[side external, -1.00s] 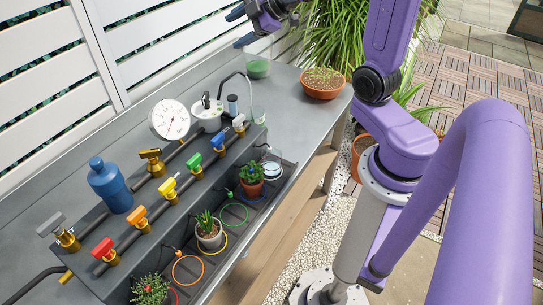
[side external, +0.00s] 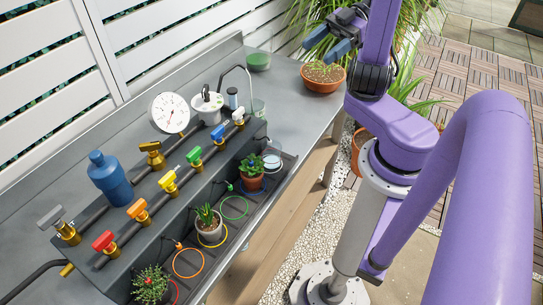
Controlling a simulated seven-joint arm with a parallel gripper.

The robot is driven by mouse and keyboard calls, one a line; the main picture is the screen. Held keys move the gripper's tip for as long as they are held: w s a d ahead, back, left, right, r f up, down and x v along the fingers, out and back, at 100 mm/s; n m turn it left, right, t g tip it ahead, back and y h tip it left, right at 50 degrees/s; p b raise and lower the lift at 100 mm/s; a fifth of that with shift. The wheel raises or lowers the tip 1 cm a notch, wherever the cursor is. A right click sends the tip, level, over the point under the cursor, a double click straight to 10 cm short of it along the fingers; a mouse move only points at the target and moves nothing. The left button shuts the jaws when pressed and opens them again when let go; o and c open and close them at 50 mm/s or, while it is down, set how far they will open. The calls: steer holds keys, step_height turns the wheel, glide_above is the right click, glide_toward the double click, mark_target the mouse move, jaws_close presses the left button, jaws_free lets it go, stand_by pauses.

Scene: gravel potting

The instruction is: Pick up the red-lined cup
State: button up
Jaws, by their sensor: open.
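My gripper (side external: 328,40) is at the top of the side view, with its dark blue fingers apart and nothing seen between them. It is in front of the far end of the bench, by the terracotta bowl (side external: 322,78). I cannot make out a red line on any cup. A clear cup (side external: 259,108) stands beside the hooked tap. Another clear, pale vessel (side external: 272,161) stands in the trough near the blue ring. A green-filled vessel (side external: 258,60) stands at the back of the bench, left of my gripper.
A pipe rack with several coloured valves (side external: 138,210) runs along the grey bench. Potted plants (side external: 208,223) and coloured rings (side external: 188,263) line the trough. The bench's far end has clear room.

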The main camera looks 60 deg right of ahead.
steer(key=s+r+y, duration=0.1)
steer(key=s, duration=0.2)
glide_toward(280, 147)
steer(key=shift+m, duration=0.3)
steer(key=x, duration=0.6)
steer(key=shift+w+d+f, duration=0.15)
steer(key=shift+w+f, duration=0.15)
steer(key=shift+w, duration=0.05)
steer(key=shift+x, duration=2.5)
steer(key=shift+s, duration=0.2)
steer(key=c, duration=0.8)
